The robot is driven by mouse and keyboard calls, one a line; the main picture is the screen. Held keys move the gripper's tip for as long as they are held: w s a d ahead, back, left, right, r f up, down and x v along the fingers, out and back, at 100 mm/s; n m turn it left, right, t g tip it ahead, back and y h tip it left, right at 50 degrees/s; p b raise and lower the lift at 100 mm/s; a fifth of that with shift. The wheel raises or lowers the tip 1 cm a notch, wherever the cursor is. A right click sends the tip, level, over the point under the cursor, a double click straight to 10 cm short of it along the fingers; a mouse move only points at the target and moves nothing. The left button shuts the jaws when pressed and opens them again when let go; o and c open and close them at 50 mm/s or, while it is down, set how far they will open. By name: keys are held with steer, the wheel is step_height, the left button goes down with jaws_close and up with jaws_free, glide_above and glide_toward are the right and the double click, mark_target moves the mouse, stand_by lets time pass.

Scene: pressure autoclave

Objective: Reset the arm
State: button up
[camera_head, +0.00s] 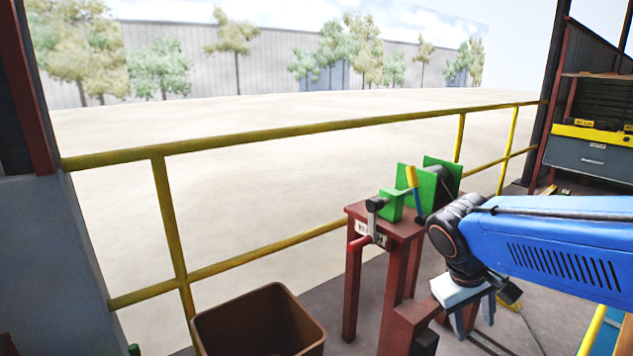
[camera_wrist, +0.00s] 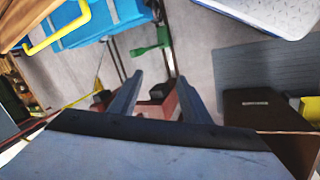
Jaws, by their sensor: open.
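My blue arm reaches in from the right side of the head view and bends down at a black wrist joint. My gripper (camera_head: 474,322) hangs below that joint, to the right of the red stand (camera_head: 400,222). In the wrist view my gripper (camera_wrist: 160,82) shows two dark fingers spread apart with nothing held between them. Grey floor and parts of dark and red objects show beyond the fingers. The wrist view is tilted, and the gripper body covers its lower part.
A green vise-like fixture (camera_head: 392,206) with a yellow-handled tool sits on the red stand. A brown bin (camera_head: 258,322) stands front left. A yellow railing (camera_head: 300,132) runs behind. A grey drawer cabinet (camera_head: 588,160) stands at right.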

steer(key=s+a+m+t+y, duration=0.2)
steer(key=s+t+y, duration=0.1)
steer(key=s, duration=0.6)
steer(key=shift+s+a+f+y, duration=0.15)
steer(key=shift+s+f+y, duration=0.1)
steer(key=shift+s+y, duration=0.2)
stand_by(1.6)
